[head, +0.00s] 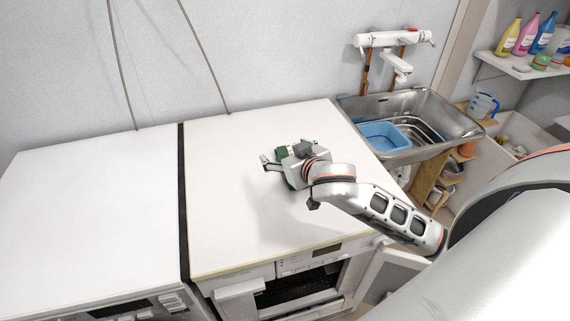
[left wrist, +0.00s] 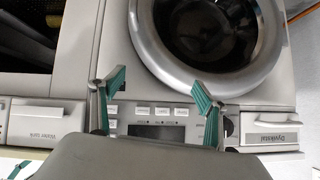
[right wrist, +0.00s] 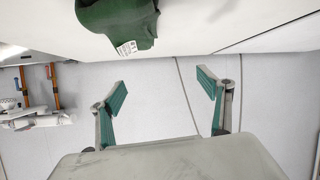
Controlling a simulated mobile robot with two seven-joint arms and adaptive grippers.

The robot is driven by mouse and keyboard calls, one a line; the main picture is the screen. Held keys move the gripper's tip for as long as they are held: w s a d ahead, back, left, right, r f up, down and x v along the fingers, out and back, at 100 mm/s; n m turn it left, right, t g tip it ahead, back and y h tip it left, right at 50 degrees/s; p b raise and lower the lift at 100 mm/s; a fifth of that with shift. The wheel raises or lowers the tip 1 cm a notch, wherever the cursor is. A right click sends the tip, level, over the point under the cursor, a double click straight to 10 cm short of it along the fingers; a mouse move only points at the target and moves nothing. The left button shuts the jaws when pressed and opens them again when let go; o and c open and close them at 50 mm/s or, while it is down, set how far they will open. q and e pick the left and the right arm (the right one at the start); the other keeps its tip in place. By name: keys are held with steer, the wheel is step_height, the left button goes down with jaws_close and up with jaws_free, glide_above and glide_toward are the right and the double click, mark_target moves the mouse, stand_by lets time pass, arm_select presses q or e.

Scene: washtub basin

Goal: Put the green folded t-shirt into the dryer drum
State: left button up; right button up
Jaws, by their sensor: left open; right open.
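The green folded t-shirt (head: 281,153) lies on the white top of the right-hand machine, mostly hidden in the head view behind my right gripper (head: 272,160). In the right wrist view, the shirt (right wrist: 118,18) shows at the top with a white label, beyond and apart from the open, empty fingers (right wrist: 164,82). The dryer's dark front opening (head: 298,290) shows below that top. In the left wrist view, part of a dark opening (left wrist: 28,35) lies above a drawer marked "Water tank" (left wrist: 45,125). My left gripper (left wrist: 155,90) is open and empty before the machine fronts.
A neighbouring machine has a round, dark glass door (left wrist: 205,40). An open white door panel (head: 392,272) stands right of the dryer opening. A steel sink (head: 440,115) with a blue basin (head: 384,136) is at the right. The left machine's top (head: 90,210) is clear.

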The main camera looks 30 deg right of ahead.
steer(key=s+d+f+m, duration=0.1)
steer(key=s+d+f+m+g, duration=0.1)
steer(key=f, duration=0.1)
steer(key=s+d+f+g+h, duration=0.1)
steer(key=shift+s+f+m, duration=0.2)
steer(key=shift+s+m, duration=0.15)
steer(key=shift+m, duration=0.05)
steer(key=x, duration=0.7)
steer(key=shift+w+d+f, duration=0.1)
steer(key=shift+w+d, duration=0.05)
steer(key=shift+w, duration=0.1)
steer(key=c, duration=1.4)
step_height(320, 180, up, 20)
steer(key=s+a+r+n+y, duration=0.2)
steer(key=s+a+r, duration=0.2)
steer(key=a+r, duration=0.4)
steer(key=a, duration=0.4)
steer(key=shift+a+n+y, duration=0.3)
steer(key=shift+a+n, duration=0.05)
steer(key=shift+n, duration=0.05)
